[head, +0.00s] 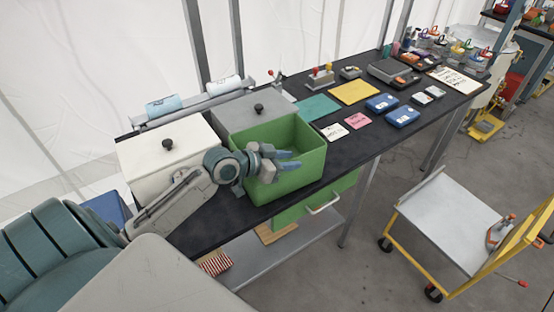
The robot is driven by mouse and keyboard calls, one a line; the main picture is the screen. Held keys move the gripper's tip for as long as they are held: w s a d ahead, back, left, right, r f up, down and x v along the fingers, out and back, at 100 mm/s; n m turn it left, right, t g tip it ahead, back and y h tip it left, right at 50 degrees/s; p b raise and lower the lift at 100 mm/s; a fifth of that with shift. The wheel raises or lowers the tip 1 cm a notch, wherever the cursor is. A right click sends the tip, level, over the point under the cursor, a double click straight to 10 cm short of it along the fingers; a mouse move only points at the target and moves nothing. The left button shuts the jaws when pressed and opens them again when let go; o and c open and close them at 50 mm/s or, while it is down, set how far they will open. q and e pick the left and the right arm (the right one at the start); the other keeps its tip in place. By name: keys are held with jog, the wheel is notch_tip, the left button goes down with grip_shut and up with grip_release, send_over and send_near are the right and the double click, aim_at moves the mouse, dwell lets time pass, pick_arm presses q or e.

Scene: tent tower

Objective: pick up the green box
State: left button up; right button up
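My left arm comes in from the lower left. My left gripper (290,160) is over the green box's opening, its two blue fingers apart with nothing visible between them. The wrist hides the box's left side and part of its inside. I cannot tell whether the fingers touch the box. A second green piece (290,213) with a pale handle (323,204) sits below the tabletop. My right gripper is not in view.
A white lidded box (170,165) and a grey lidded box (250,110) stand close by. Coloured mats, blue packs (402,117) and small tools cover the table's far part. A yellow-framed cart (445,225) stands on the floor at right.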

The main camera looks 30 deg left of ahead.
pick_arm(q)
jog(key=shift+w+d, duration=0.1)
jog(key=shift+w, duration=0.05)
grip_shut()
dwell(1.0)
dwell(0.4)
